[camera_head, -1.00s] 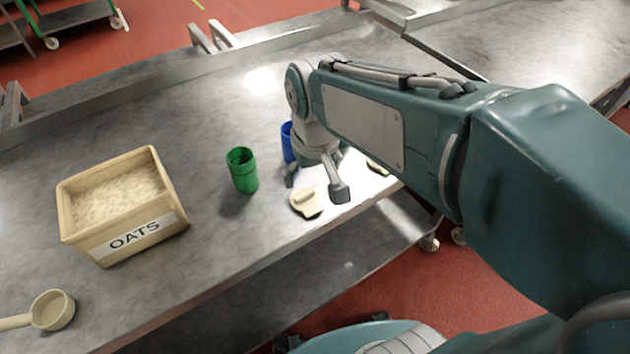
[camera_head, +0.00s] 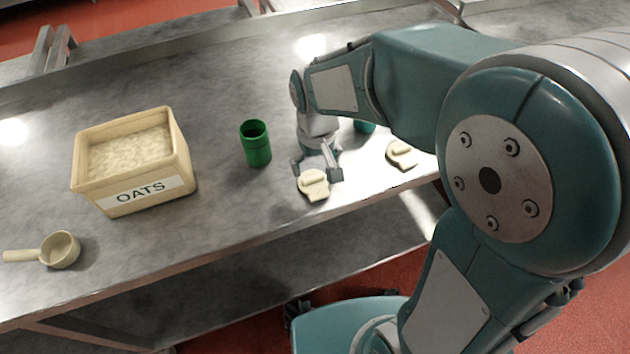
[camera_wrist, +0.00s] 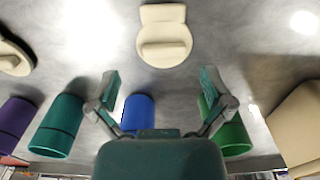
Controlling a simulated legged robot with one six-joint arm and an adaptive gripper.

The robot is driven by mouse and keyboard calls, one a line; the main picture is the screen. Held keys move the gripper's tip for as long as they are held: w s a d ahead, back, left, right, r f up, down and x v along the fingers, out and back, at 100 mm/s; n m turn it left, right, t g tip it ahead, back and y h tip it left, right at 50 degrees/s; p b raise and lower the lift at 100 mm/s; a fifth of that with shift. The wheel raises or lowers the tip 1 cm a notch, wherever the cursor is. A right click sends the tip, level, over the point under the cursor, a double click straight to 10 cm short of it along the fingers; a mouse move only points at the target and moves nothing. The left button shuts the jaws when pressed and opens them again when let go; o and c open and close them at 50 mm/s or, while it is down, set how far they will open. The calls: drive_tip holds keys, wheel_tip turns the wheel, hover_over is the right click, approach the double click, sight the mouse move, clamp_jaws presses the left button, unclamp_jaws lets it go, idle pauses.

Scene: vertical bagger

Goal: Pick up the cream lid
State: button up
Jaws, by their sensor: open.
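A cream lid (camera_head: 313,184) with a raised grip bar and a tab lies flat near the table's front edge; it also shows at the top of the wrist view (camera_wrist: 164,52). A second, similar cream lid (camera_head: 401,156) lies to its right, and is cut off at the left of the wrist view (camera_wrist: 12,58). My gripper (camera_head: 316,172) is open and empty beside the first lid, its fingers pointing down. In the wrist view, the open fingertips (camera_wrist: 160,82) are apart, with the lid beyond the gap between them. Contact with the lid cannot be told.
A green cup (camera_head: 256,145) stands left of my gripper. The wrist view shows blue (camera_wrist: 137,112), teal (camera_wrist: 55,128) and purple (camera_wrist: 14,122) cups. An oats bin (camera_head: 138,194) and a scoop (camera_head: 62,250) are farther left. Table between bin and green cup is clear.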

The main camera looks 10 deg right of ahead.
sight(314, 179)
wheel_tip(314, 179, down, 4)
drive_tip(key=shift+r, duration=0.1)
drive_tip(key=shift+a+f, duration=0.25)
drive_tip(key=shift+a, duration=0.3)
drive_tip(key=shift+d, duration=0.45)
drive_tip(key=c, duration=0.9)
drive_tip(key=shift+o, duration=0.2)
drive_tip(key=shift+a, duration=0.15)
